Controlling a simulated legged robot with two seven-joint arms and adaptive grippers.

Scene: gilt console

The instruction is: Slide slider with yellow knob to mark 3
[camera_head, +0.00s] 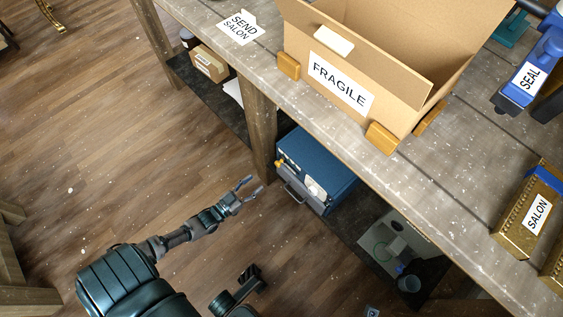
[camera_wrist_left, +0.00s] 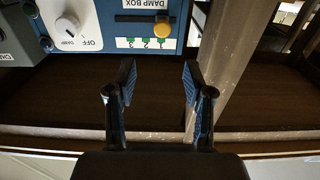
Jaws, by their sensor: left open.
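The blue damp box (camera_head: 325,167) sits on the shelf under the workbench. Its front panel shows in the left wrist view (camera_wrist_left: 105,12), with a "DAMP BOX" label and a dark horizontal slot (camera_wrist_left: 130,18). The yellow knob (camera_wrist_left: 160,28) is at the right part of the slot, above the rightmost of several green marks (camera_wrist_left: 145,43). The yellow knob also shows in the head view (camera_head: 279,163). My left gripper (camera_head: 249,188) is open and empty, in front of the box and apart from the knob; its fingers show below the panel (camera_wrist_left: 158,75).
A white dial (camera_wrist_left: 68,26) marked OFF is left of the slider. A wooden bench leg (camera_head: 259,135) stands close beside the box and left gripper. The FRAGILE carton (camera_head: 415,75) is on the bench top. Open floor (camera_head: 120,130) lies to the left.

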